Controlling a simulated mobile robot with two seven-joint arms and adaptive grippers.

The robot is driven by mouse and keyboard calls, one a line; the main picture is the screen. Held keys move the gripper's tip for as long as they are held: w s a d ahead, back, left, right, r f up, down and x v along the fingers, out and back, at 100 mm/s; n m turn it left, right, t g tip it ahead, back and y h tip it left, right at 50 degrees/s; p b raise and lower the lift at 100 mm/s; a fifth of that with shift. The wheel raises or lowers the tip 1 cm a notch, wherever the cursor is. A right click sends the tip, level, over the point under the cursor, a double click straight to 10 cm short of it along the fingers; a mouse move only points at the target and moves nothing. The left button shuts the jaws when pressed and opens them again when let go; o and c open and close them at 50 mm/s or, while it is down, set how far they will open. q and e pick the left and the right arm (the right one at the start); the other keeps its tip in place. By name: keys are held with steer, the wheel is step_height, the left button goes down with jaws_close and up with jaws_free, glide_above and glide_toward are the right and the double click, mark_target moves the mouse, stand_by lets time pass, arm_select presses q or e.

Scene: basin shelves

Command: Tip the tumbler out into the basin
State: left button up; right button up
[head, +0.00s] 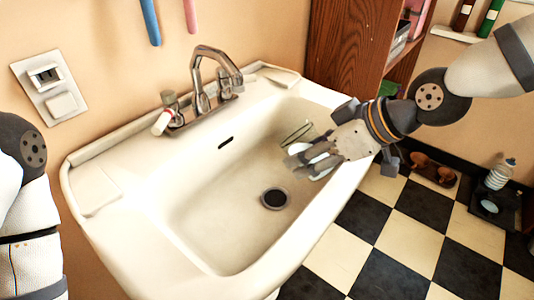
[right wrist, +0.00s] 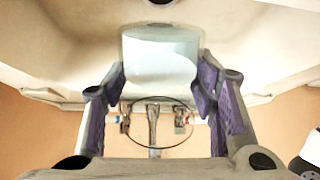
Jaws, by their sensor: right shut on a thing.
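The clear tumbler (head: 297,132) is held over the right part of the white basin (head: 190,215), its thin rim showing just beyond my fingers. It looks near upright or slightly tilted; the exact angle is hard to tell. My right gripper (head: 306,162) is shut around its side and hides much of it. In the right wrist view the tumbler (right wrist: 157,120) sits between the purple-padded fingers of the gripper (right wrist: 160,90). A pale bluish-white part (right wrist: 160,62) fills its far end, apparently contents. My left gripper is out of the head view.
A metal faucet (head: 215,75) stands at the basin's back edge, left of the tumbler. The drain (head: 273,198) lies open below and left of it. A wooden cabinet (head: 350,45) stands behind.

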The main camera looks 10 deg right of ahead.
mark_target(300, 134)
steer(key=shift+r+g+h, duration=0.4)
steer(key=shift+h, duration=0.1)
stand_by(0.7)
steer(key=shift+f+g+h, duration=0.25)
steer(key=shift+g+h, duration=0.35)
steer(key=shift+g, duration=0.1)
stand_by(0.7)
steer(key=shift+r+g+h, duration=0.4)
steer(key=shift+h, duration=0.1)
steer(key=shift+w+a+r+h, duration=0.1)
steer(key=shift+h, duration=0.2)
steer(key=shift+w+a+r+g+h, duration=0.5)
steer(key=shift+w+a+g, duration=0.1)
steer(key=shift+g, duration=0.1)
steer(key=shift+w+a+r+g+h, duration=0.1)
steer(key=shift+r+g+h, duration=0.15)
steer(key=shift+g+h, duration=0.25)
steer(key=shift+w+a+r+g, duration=0.1)
steer(key=shift+r+g, duration=0.1)
steer(key=shift+g, duration=0.1)
